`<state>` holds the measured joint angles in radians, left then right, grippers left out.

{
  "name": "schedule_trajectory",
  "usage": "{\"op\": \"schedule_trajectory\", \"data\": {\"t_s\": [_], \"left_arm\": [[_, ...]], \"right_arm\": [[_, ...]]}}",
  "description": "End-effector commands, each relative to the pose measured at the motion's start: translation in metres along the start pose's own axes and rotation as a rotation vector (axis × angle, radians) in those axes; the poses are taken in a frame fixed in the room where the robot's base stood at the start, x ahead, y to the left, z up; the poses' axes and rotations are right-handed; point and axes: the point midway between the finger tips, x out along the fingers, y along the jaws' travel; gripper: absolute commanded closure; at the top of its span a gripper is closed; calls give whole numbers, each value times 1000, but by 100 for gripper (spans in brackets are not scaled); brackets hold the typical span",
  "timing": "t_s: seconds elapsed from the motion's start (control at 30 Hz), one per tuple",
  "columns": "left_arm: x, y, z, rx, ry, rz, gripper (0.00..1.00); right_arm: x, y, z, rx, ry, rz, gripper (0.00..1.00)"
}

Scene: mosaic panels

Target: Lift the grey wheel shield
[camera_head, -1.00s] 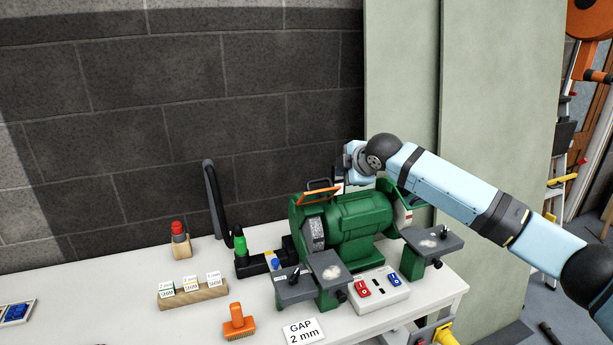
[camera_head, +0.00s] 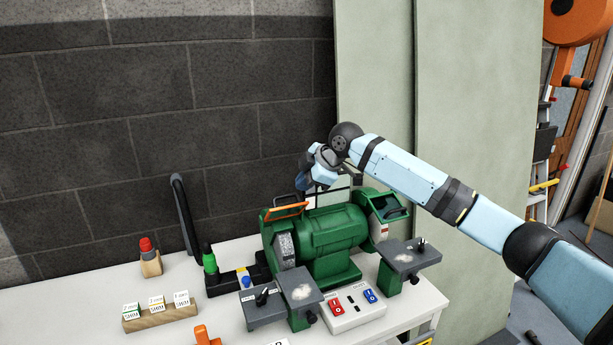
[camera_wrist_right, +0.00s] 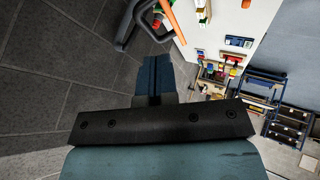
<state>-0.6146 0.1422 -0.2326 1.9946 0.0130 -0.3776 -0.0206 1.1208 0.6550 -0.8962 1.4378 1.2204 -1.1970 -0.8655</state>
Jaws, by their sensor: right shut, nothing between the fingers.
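A green bench grinder (camera_head: 330,240) stands on the white bench. Its left, grey wheel (camera_head: 287,247) has an orange-framed shield (camera_head: 287,211) above it, tilted up. A dark grey frame (camera_head: 393,213) shows over the right-hand wheel guard. I cannot tell for certain which of the two is the named shield. My right gripper (camera_head: 308,203) is above and behind the grinder, close to the right end of the orange frame. I cannot tell whether it touches. In the right wrist view its fingers (camera_wrist_right: 154,78) are together and empty, with an orange bar (camera_wrist_right: 173,22) beyond them. My left gripper is not in view.
Grey tool rests (camera_head: 282,300) and a switch box (camera_head: 355,308) with red and blue switches are in front of the grinder. A block wall is behind.

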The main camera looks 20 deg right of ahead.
Motion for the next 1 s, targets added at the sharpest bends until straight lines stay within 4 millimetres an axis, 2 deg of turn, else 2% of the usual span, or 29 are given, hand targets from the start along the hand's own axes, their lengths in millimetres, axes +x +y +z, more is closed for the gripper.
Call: {"op": "schedule_trajectory", "data": {"t_s": [0.2,0.4,0.77,1.0], "left_arm": [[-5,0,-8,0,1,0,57],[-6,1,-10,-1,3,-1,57],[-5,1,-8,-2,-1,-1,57],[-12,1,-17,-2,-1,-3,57]], "right_arm": [[38,0,-2,0,0,-1,100],[55,0,-1,0,0,1,100],[58,0,0,-1,0,1,100],[58,16,-5,2,1,0,100]]}}
